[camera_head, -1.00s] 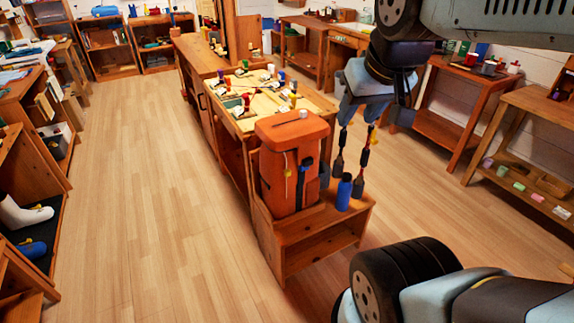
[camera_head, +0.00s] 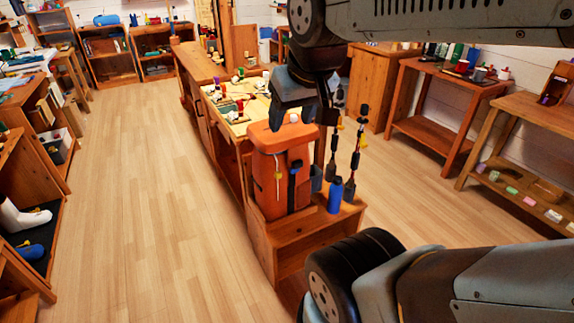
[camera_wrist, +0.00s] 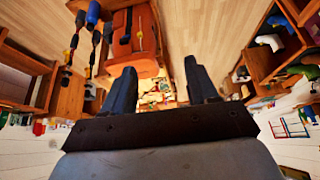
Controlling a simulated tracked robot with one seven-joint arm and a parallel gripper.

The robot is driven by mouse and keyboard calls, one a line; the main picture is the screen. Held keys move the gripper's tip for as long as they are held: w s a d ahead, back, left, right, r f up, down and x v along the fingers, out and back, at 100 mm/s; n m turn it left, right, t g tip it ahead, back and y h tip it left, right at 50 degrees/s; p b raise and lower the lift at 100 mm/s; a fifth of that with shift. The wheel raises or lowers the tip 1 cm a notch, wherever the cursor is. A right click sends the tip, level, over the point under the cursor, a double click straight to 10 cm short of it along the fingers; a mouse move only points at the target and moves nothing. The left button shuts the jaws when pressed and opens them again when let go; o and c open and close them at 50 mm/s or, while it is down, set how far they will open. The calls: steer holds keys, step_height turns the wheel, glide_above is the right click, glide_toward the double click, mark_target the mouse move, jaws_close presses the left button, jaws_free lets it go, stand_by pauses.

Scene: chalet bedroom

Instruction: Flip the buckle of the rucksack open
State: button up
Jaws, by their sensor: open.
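The orange rucksack (camera_head: 268,190) stands upright on a low wooden stand (camera_head: 300,228). A dark strap piece (camera_head: 292,182) and a thin pale strap with a yellow piece (camera_head: 277,176) hang down its front; I cannot tell which is the buckle. In the wrist view the rucksack (camera_wrist: 147,22) is at the upper left, with the dark piece (camera_wrist: 125,37) on it. My gripper (camera_wrist: 160,66) is open and empty, its two dark fingers spread apart. In the head view it hangs over the rucksack's top, partly hiding it; contact is unclear.
A blue bottle (camera_head: 335,195) and two trekking poles (camera_head: 356,155) stand close to the right of the rucksack. A cluttered worktop (camera_head: 235,128) lies behind it. The wooden floor (camera_head: 150,200) to the left is free. Shelves line the left and right walls.

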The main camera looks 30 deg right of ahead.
steer(key=shift+o, duration=0.7)
steer(key=w, duration=0.2)
steer(key=w+f, duration=0.1)
steer(key=shift+w+d+h, duration=0.25)
steer(key=shift+w+h, duration=0.05)
steer(key=shift+w, duration=0.1)
steer(key=w+d+f+n+t+h, duration=0.1)
steer(key=w+d+f+n, duration=0.1)
steer(key=w+d+f, duration=0.65)
steer(key=w+d+f+n+t, duration=0.1)
steer(key=w+d+f+n, duration=0.1)
steer(key=w+d+f, duration=0.65)
steer(key=t+y, duration=0.4)
steer(key=t, duration=0.1)
glide_toward(296, 171)
steer(key=a, duration=0.2)
steer(key=s+d+f+m+t+h, duration=0.1)
steer(key=s+f+m+t, duration=0.2)
steer(key=s+f+t, duration=0.15)
steer(key=shift+t, duration=0.35)
steer(key=w, duration=1.3)
steer(key=shift+w+a+r, duration=0.15)
steer(key=shift+a+r, duration=0.05)
steer(key=shift+a, duration=0.05)
steer(key=shift+c, duration=0.3)
jaws_close()
